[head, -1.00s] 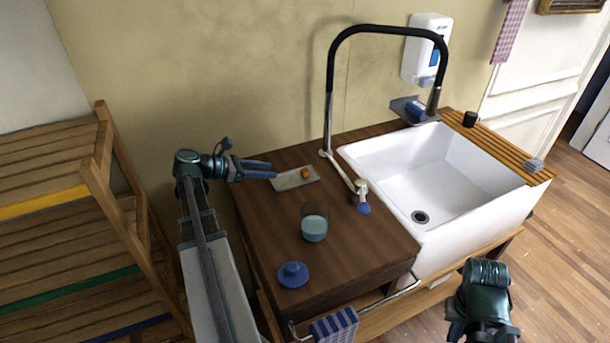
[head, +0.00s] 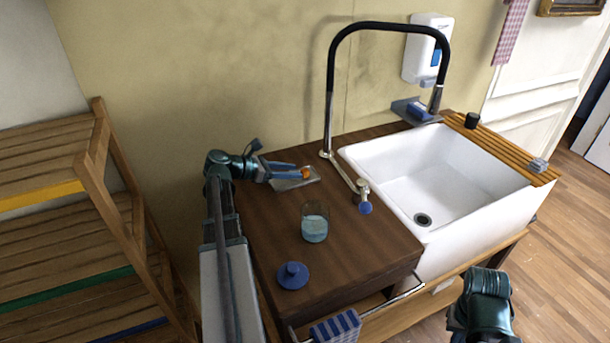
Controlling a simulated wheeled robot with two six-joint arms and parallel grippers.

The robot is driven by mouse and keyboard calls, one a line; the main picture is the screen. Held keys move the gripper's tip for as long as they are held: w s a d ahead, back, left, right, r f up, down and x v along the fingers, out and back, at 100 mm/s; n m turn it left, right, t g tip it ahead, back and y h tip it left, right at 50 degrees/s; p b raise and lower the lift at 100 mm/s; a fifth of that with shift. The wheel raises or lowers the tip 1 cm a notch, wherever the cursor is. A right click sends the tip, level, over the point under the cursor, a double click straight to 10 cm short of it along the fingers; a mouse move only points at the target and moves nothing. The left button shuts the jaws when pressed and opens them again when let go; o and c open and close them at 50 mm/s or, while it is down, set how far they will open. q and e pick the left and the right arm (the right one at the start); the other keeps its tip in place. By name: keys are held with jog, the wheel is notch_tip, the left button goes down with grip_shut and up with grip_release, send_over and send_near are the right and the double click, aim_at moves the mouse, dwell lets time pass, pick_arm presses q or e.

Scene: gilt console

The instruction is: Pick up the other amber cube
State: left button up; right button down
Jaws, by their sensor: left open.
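A small amber cube (head: 306,173) is on a thin grey tray (head: 288,185) at the back of the dark wooden counter. It is the only amber cube I can make out. My left gripper (head: 297,171) comes in from the left, low over the tray. Its blue fingers are open and their tips are at the cube's left side. I cannot tell whether they touch it or reach around it. Of my right arm only a part shows at the lower right; its gripper is not visible.
A glass jar with pale blue contents (head: 314,228) stands mid-counter, with a blue knobbed lid (head: 292,275) nearer the front. Wooden shelves (head: 70,220) are at left.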

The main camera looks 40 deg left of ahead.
aim_at(304, 171)
pick_arm(q)
jog(key=b+x, duration=0.1)
jog(key=x, duration=0.3)
jog(key=shift+w+b, duration=0.15)
jog(key=shift+b, duration=0.15)
jog(key=shift+w+d+f, duration=0.1)
jog(key=shift+w+d, duration=0.1)
jog(key=shift+w, duration=0.25)
jog(key=shift+c, duration=0.3)
grip_shut()
